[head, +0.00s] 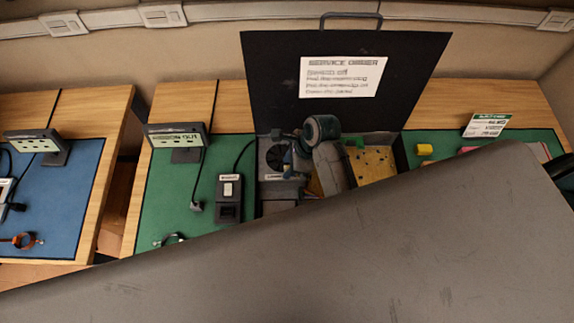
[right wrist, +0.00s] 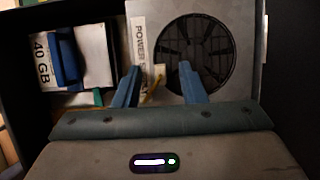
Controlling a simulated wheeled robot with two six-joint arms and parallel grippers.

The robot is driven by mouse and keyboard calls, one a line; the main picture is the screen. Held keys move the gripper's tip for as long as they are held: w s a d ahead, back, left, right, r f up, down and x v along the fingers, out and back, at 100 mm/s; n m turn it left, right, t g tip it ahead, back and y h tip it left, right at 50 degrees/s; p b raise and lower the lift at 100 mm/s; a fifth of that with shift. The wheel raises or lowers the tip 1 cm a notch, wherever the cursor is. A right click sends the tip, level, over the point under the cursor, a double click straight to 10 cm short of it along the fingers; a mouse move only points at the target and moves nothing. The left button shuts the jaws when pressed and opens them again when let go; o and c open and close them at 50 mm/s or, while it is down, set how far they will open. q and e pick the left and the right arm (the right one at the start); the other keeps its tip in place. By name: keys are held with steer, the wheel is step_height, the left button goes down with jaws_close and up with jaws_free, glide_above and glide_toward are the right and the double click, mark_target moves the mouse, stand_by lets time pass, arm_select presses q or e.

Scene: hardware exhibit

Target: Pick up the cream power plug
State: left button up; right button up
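In the right wrist view a small cream piece (right wrist: 159,76), which looks like the cream power plug, shows between my blue fingers with a thin yellow wire beside it. It lies against the grey power supply (right wrist: 245,20) with a round black fan and a white label strip. My right gripper (right wrist: 157,78) is open, with one finger to each side of the cream piece; contact cannot be told. In the head view my right gripper (head: 289,162) reaches down into the open dark case (head: 399,158), over the power supply (head: 270,178). I cannot make out the plug there. My left gripper is not in view.
The case's raised lid (head: 275,85) bears a service order sheet (head: 342,77). Left of the case, a black switch box (head: 229,208) and a cable lie on the green mat (head: 160,205). A yellow block (head: 424,150) sits to the right. A "40 GB" drive (right wrist: 98,55) is left of my fingers.

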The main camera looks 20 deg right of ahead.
steer(key=c, duration=0.6)
jaws_close()
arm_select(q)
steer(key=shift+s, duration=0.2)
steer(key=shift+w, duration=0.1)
arm_select(e)
steer(key=shift+w+r, duration=0.1)
